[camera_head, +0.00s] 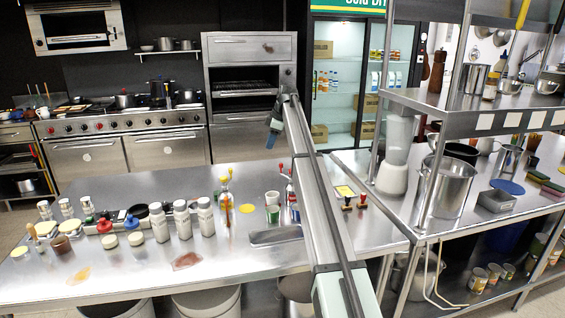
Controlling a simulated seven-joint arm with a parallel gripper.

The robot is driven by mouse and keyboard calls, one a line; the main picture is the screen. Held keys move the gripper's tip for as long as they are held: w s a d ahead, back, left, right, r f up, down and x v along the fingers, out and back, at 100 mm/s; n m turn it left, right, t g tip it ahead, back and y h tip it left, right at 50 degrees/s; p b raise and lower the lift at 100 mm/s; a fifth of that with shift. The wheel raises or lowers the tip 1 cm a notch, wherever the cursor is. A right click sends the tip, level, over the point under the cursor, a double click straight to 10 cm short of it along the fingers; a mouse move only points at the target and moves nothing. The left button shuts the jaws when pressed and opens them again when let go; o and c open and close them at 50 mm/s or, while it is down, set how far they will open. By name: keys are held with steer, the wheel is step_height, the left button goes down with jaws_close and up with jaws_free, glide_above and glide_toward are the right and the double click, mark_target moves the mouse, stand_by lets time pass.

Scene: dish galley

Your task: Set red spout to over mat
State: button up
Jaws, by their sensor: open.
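My gripper (270,146) hangs at the far end of my arm, beyond the counter's back edge and in front of the oven. Its jaws are small here but look open and empty. A second item with red tops (281,168) stands farther right, partly hidden by my arm.
White bottles (182,219), shakers and jars crowd the counter's left. A steel shelf rack with a large pot (447,187) blocks the right. The front left counter is mostly clear.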

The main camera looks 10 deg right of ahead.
steer(key=m+g+y, duration=0.1)
glide_toward(282, 164)
steer(key=x, duration=0.8)
steer(key=shift+w+a+f, duration=0.2)
steer(key=shift+w+a, duration=0.05)
steer(key=shift+w, duration=0.05)
steer(key=shift+c, duration=0.2)
jaws_close()
stand_by(0.5)
